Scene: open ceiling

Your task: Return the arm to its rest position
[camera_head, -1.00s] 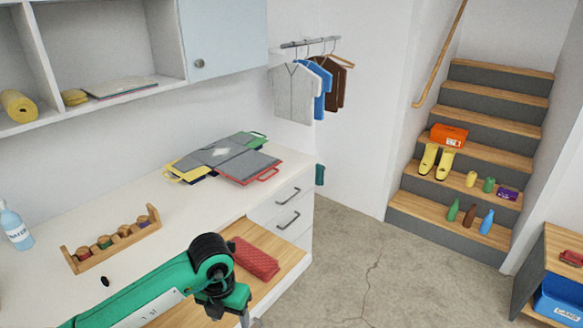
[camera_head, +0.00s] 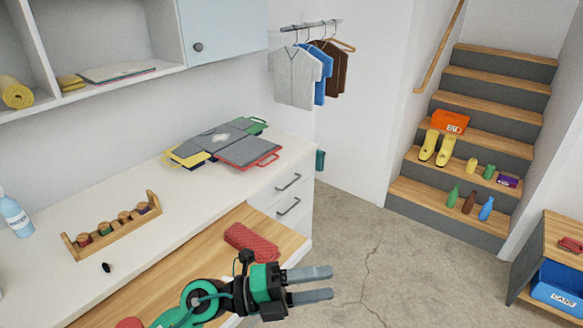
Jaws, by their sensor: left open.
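My left arm (camera_head: 203,297) is green and black and comes in from the bottom left, low over the wooden board at the front of the counter. Its gripper (camera_head: 312,284) points right, past the board's right end, over the concrete floor. Its two grey fingers are apart with nothing between them. A red textured item (camera_head: 252,242) lies on the wooden board (camera_head: 185,272) just behind the gripper, apart from it. My right gripper is not in view.
The white counter (camera_head: 60,205) holds a wooden rack (camera_head: 112,228), a bottle (camera_head: 15,215) and folded grey pieces with coloured handles (camera_head: 225,142). Drawers (camera_head: 288,195) are at its right end. Stairs (camera_head: 470,140) with shoes and bottles stand at the back right. The floor (camera_head: 400,270) between is clear.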

